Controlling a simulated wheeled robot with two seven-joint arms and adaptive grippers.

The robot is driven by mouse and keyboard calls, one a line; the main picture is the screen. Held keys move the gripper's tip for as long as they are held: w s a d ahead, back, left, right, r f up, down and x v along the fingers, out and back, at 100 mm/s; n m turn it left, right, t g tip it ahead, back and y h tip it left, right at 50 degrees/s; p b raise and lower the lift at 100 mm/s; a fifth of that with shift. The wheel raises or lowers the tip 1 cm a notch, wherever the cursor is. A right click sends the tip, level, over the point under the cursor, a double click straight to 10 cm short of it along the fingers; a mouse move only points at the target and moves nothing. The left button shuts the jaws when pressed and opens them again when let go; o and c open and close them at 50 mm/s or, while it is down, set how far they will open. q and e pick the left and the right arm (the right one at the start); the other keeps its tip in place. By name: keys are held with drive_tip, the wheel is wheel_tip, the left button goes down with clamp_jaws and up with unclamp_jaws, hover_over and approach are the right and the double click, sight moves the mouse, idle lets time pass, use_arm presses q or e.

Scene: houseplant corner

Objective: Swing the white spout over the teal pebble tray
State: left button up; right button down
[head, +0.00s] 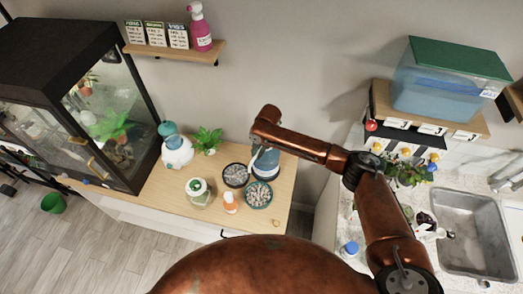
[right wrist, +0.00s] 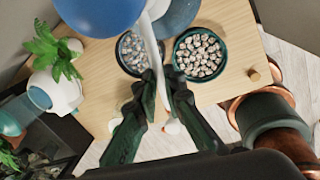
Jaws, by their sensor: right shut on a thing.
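The white spout (right wrist: 153,50) sticks out from the blue dispenser (head: 267,161) on the wooden counter. My right gripper (right wrist: 162,82) is shut on the spout near its outer end. In the right wrist view the spout lies between the dark pebble tray (right wrist: 130,52) and the teal pebble tray (right wrist: 200,54), closer to the dark one's edge. In the head view the teal tray (head: 258,195) is in front of the dispenser and the dark tray (head: 236,175) is to its left. My right arm partly hides the dispenser and spout from above. My left gripper is not in view.
A potted plant (head: 207,140) and a glass terrarium (head: 92,120) are further left. A sink (head: 470,235) is at right.

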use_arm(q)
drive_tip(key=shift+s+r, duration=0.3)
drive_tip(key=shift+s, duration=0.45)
use_arm(e)
drive_tip(key=shift+s+d+n+g, duration=0.15)
drive_tip(key=shift+s+d+n, duration=0.15)
drive_tip(key=shift+d+n, duration=0.45)
drive_tip(key=shift+s+d+n+g, duration=0.15)
drive_tip(key=shift+s+d+n, duration=0.25)
drive_tip(key=shift+n, duration=0.55)
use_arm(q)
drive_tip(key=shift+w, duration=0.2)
use_arm(e)
drive_tip(key=shift+w+d, duration=0.1)
drive_tip(key=shift+d, duration=0.05)
drive_tip(key=c, duration=2)
unclamp_jaws()
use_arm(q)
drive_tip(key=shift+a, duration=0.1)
use_arm(e)
drive_tip(key=r, duration=0.4)
drive_tip(key=d+r, duration=0.1)
drive_tip(key=r, duration=0.3)
drive_tip(key=d+r, duration=0.1)
drive_tip(key=r, duration=0.2)
drive_tip(key=shift+s+d+r, duration=0.15)
drive_tip(key=shift+s+r, duration=0.2)
drive_tip(key=shift+r, duration=0.05)
